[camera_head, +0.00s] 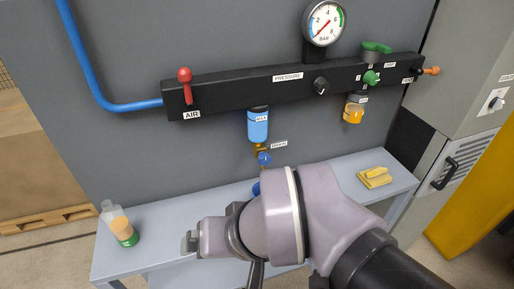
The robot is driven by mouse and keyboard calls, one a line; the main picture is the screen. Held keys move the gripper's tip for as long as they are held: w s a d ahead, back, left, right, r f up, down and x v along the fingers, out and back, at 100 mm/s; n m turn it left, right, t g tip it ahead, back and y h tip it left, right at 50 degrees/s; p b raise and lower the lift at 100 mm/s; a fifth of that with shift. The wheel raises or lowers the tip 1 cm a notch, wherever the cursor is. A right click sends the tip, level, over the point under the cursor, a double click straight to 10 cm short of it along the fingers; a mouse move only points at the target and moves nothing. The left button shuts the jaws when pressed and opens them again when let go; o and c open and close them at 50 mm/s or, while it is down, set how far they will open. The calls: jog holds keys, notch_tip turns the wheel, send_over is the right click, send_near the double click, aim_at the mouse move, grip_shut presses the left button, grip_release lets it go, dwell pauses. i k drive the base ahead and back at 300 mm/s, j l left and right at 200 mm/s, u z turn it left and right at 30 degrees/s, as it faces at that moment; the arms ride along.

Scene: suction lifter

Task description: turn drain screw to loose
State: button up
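The drain screw (264,158) is a small blue knob below a brass fitting, under the blue filter bowl (258,125) marked MAX. A DRAIN label (279,144) is beside it. How far the screw is turned cannot be read from here. My arm comes in from the lower right, with its wrist below and in front of the screw. A dark slim part below the wrist cannot be made out clearly. No contact with the screw shows.
A black manifold (240,97) carries a red AIR lever (186,84), a pressure knob (320,86), a gauge (323,22) and green valves. On the bench (150,240) are a bottle (121,226) and a yellow cloth (375,177). A small blue thing (256,188) shows behind my wrist.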

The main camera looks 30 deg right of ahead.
aim_at(264, 159)
jog(key=k+j+z, duration=0.1)
jog(key=z, duration=0.3)
jog(key=k+j+z, duration=0.15)
jog(key=z, duration=0.25)
jog(key=k+j+z, duration=0.15)
jog(key=z, duration=0.2)
jog(key=k+j+z, duration=0.15)
jog(key=z, duration=0.25)
jog(key=i+j, duration=0.2)
jog(key=i, duration=0.2)
